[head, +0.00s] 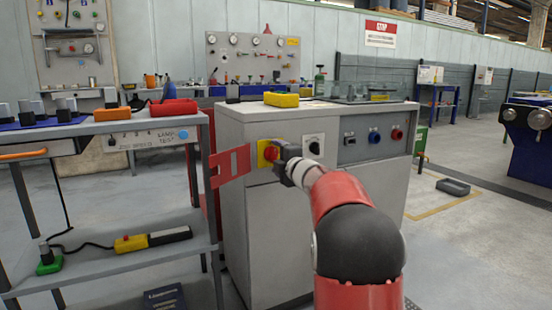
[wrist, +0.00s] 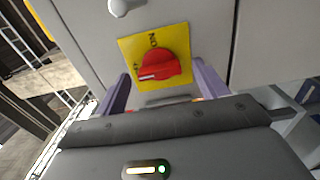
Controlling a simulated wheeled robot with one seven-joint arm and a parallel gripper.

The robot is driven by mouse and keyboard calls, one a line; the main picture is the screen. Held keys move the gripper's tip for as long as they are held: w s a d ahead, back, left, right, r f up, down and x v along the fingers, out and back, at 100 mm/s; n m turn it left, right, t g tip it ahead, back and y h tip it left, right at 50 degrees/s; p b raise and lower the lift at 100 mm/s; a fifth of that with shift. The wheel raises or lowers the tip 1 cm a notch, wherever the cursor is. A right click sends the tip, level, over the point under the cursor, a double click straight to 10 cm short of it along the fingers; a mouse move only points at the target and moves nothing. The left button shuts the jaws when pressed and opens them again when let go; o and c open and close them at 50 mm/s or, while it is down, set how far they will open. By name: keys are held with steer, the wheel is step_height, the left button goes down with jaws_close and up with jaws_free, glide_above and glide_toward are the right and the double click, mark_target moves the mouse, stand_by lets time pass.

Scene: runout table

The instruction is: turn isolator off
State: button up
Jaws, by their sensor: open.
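The isolator is a red rotary knob (wrist: 155,66) on a square yellow plate (wrist: 183,38) on the front of a grey cabinet (head: 270,220). The plate shows tilted in the wrist view, with dark lettering that looks like ON near its upper edge and a smaller mark left of the knob. A pale line shows on the knob's lower left. In the head view the yellow plate (head: 262,153) is partly hidden by my gripper (head: 278,153). My gripper is open, its two fingers on either side of the knob in the wrist view; I cannot tell whether they touch it.
A red cut-out plate (head: 230,165) sticks out left of the isolator. A black selector switch (head: 314,147) and a panel of knobs (head: 374,136) are to the right. A bench (head: 110,125) stands close on the left. Floor at right is mostly clear.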

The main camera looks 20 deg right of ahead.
steer(key=s, duration=0.6)
steer(key=shift+s, duration=0.3)
steer(key=shift+d, duration=0.1)
steer(key=s+a+r+m+g+h+p, duration=0.2)
steer(key=s+a+r+m, duration=0.1)
steer(key=s+m, duration=0.2)
steer(key=s+a+r+m+g+h+p, duration=0.1)
steer(key=s+a+r+m+h+p, duration=0.15)
steer(key=s+m, duration=0.25)
steer(key=s+a+f+m+g+y+p, duration=0.1)
steer(key=s+a+f+m+g+p, duration=0.1)
steer(key=s, duration=0.7)
steer(key=s+a+f+m+g+y+p, duration=0.1)
steer(key=s+a+f+m+g+p, duration=0.1)
steer(key=s+a+f, duration=0.4)
steer(key=s+a+f+m+g+y+p, duration=0.2)
steer(key=s+a+f+m+g, duration=0.2)
steer(key=s+a, duration=0.4)
steer(key=s+f+g, duration=0.1)
steer(key=s, duration=0.4)
steer(key=shift+s, duration=0.3)
